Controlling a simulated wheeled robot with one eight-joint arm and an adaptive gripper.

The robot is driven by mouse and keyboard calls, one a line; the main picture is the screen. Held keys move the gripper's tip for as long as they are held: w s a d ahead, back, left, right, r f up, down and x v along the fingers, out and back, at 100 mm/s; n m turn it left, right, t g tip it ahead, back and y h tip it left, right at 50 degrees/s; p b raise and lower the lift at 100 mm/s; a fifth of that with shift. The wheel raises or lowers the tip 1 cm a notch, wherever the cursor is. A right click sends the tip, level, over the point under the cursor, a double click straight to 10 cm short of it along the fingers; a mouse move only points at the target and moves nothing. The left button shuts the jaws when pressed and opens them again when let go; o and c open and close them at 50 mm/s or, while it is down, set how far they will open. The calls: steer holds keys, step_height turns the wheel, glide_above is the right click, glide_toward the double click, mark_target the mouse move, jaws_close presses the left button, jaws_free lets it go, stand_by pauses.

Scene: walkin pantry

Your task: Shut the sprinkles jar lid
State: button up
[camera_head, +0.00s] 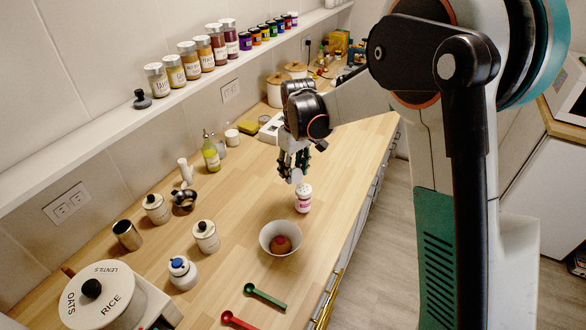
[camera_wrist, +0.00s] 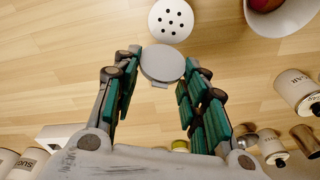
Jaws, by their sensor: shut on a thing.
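The sprinkles jar (camera_head: 303,204) stands upright on the wooden counter, white with a pink label. In the wrist view its white top with several dark holes (camera_wrist: 170,20) is uncovered. A round pale grey lid (camera_wrist: 162,62) with a small tab lies beside the top in that view, between my fingertips. My gripper (camera_head: 294,172) is just above and left of the jar in the head view, pointing down. In the wrist view my gripper (camera_wrist: 163,66) is shut on the lid. Whether the hinge joins lid and jar cannot be made out.
A white bowl (camera_head: 270,244) with a reddish round thing inside stands in front of the jar. Red (camera_head: 236,321) and green (camera_head: 265,297) measuring spoons lie nearer. Lidded canisters (camera_head: 206,236) and a green bottle (camera_head: 211,153) stand to the left. The counter's front edge is close right.

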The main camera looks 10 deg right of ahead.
mark_target(297, 178)
steer(key=s+t+y, duration=0.1)
steer(key=d+t+y+b, duration=0.1)
steer(key=t, duration=0.1)
steer(key=shift+s+d+r+b, duration=0.1)
steer(key=shift+s+b, duration=0.2)
steer(key=shift+s, duration=0.05)
steer(key=t+y+b, duration=0.1)
steer(key=s+d+t+y+b, duration=0.1)
steer(key=t+b, duration=0.1)
steer(key=shift+s+f, duration=0.15)
steer(key=shift+f, duration=0.05)
steer(key=t+y+b, duration=0.1)
steer(key=b, duration=0.1)
steer(key=s+f+t+y+b, duration=0.1)
steer(key=t+b, duration=0.1)
steer(key=b, duration=0.1)
steer(key=d+t+y+b, duration=0.1)
steer(key=t+b, duration=0.1)
steer(key=shift+s+f+b, duration=0.15)
steer(key=shift+s+b, duration=0.2)
steer(key=shift+b, duration=0.05)
steer(key=t+y+b, duration=0.1)
steer(key=b, duration=0.1)
steer(key=t+y+b, duration=0.1)
steer(key=shift+s+d+f+b, duration=0.2)
steer(key=shift+s+b, duration=0.15)
steer(key=shift+t, duration=0.3)
steer(key=o, duration=0.7)
steer(key=shift+s+d, duration=0.1)
